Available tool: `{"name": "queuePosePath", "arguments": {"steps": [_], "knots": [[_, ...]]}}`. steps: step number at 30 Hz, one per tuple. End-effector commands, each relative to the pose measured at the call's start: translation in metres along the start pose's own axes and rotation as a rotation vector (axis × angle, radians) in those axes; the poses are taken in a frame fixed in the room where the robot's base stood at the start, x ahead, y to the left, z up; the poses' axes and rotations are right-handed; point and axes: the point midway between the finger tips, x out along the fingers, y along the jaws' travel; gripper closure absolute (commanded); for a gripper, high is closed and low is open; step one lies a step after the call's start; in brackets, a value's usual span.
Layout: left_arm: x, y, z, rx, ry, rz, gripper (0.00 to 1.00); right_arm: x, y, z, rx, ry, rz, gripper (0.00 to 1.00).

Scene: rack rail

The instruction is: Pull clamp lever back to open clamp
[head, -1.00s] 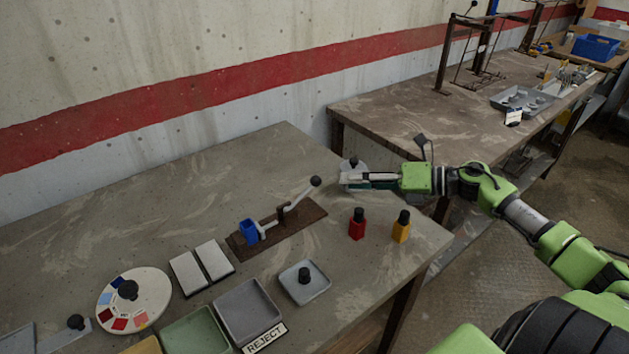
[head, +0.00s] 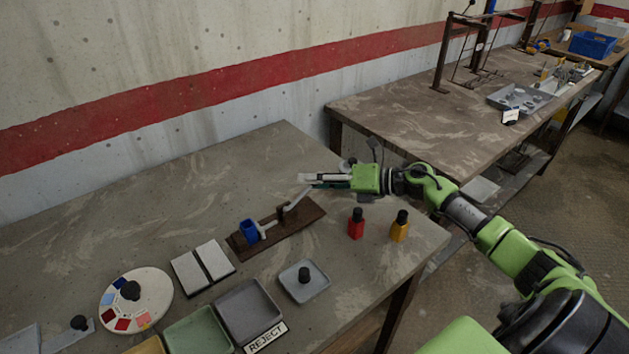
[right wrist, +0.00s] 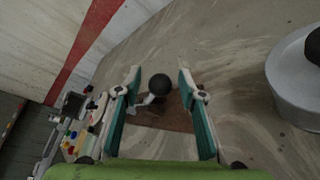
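The clamp stands on a brown base plate (head: 300,221) on the near table, with a blue block (head: 249,230) at its left end. Its metal lever (head: 296,197) slants up to the right, toward my right gripper (head: 304,180). The gripper hides the lever's black ball knob in the head view. In the right wrist view the knob (right wrist: 159,84) shows between the two spread fingers of the right gripper (right wrist: 158,75), with a gap on each side. The right gripper is open and holds nothing. My left gripper is not in view.
A red bottle (head: 356,223) and a yellow bottle (head: 400,225) stand right of the clamp. Two pale plates (head: 187,272), a grey tray (head: 248,308) and a colour disc (head: 150,285) lie nearer. A round grey part (right wrist: 296,100) is beside the right gripper.

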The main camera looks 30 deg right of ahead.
Motion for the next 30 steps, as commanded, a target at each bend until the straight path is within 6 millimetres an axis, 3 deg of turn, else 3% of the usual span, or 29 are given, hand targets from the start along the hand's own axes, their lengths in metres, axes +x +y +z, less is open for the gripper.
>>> {"name": "queuePosePath", "arguments": {"steps": [5,9,20,26,30], "knots": [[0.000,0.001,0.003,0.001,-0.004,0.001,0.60,0.000,0.000,0.000,0.000,0.000,0.000,0.66],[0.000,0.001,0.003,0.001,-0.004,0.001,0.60,0.000,0.000,0.000,0.000,0.000,0.000,1.00],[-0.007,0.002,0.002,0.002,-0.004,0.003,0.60,-0.002,0.003,0.003,-0.026,0.007,-0.018,1.00],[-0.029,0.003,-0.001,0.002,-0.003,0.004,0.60,-0.005,0.013,0.010,-0.105,0.027,-0.073,1.00],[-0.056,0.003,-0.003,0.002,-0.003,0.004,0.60,-0.007,0.024,0.016,-0.194,0.049,-0.134,1.00]]}}
